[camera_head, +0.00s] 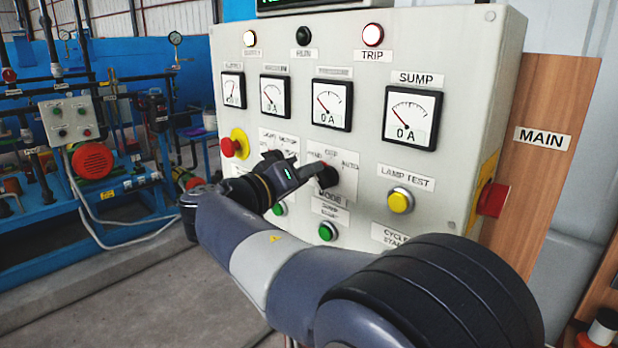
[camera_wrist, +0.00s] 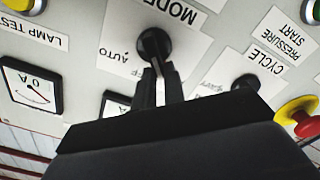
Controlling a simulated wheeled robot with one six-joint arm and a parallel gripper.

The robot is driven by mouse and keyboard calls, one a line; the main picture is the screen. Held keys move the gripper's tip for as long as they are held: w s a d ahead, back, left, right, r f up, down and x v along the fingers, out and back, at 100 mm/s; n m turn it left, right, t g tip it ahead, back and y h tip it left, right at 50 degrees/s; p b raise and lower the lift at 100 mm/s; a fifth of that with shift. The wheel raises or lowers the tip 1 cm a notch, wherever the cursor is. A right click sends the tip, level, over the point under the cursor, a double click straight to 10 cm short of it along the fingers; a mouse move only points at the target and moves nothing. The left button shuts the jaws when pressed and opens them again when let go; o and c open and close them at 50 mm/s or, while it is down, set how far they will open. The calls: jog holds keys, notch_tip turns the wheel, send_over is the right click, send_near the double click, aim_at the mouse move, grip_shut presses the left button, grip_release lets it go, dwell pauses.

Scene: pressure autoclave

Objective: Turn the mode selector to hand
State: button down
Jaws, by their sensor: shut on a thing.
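The mode selector is a black knob (camera_head: 327,176) on a white plate on the front of the grey panel, with HAND, OFF and AUTO printed above it. HAND and OFF are partly hard to read. My gripper (camera_head: 314,177) reaches it from the left in the head view. In the wrist view, which is upside down, the round knob (camera_wrist: 154,43) sits just past my gripper's fingertips (camera_wrist: 158,72). The fingers are shut on the knob's narrow handle. The fingers hide much of the handle, so I cannot tell which position it points to.
A second black selector (camera_wrist: 245,83), marked CYCLE, is close beside my gripper. A red emergency stop (camera_head: 234,146) is left on the panel. The yellow lamp test button (camera_head: 400,200) and a green button (camera_head: 327,231) are near. Gauges (camera_head: 411,117) line the panel above.

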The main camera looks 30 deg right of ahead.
jog(key=shift+w+f+n, duration=0.1)
jog(key=shift+n, duration=0.7)
jog(key=c, duration=1.5)
grip_release()
jog(key=shift+a, duration=0.1)
jog(key=b+v, duration=0.2)
jog(key=v, duration=0.8)
jog(key=shift+a, duration=0.35)
